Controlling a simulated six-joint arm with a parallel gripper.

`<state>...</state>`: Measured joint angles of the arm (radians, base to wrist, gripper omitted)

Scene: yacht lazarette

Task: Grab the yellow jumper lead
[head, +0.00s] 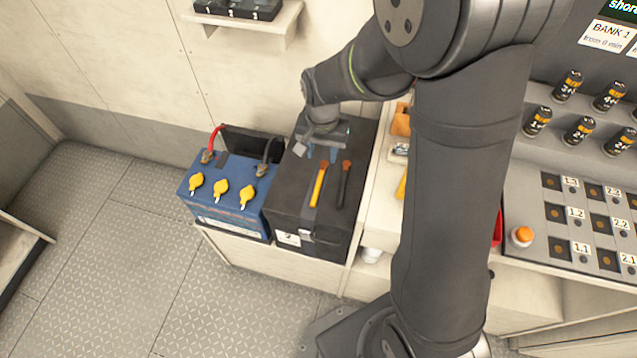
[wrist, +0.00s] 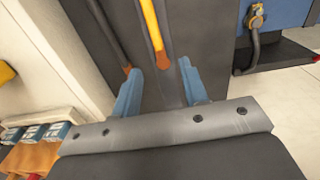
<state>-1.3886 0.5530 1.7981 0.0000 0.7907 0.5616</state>
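The yellow jumper lead (head: 319,185) lies straight on the lid of a black box (head: 283,205), with a copper-coloured tip at its far end. A black lead (head: 343,184) lies beside it, a small gap apart. My gripper (head: 321,154) is over the far part of the lid, its two blue fingers apart and empty. In the wrist view, the yellow lead's tip (wrist: 163,62) shows roughly between the open fingertips of my gripper (wrist: 160,68). The black lead's tip (wrist: 127,69) is next to the left fingertip. I cannot tell the height of the fingers above the lid.
A blue battery (head: 225,203) with yellow caps and red and black cables stands left of the box. A pale counter (head: 381,215) with an orange item (head: 401,119) is right of it. A panel (head: 580,230) and several battery cells (head: 578,130) are farther right.

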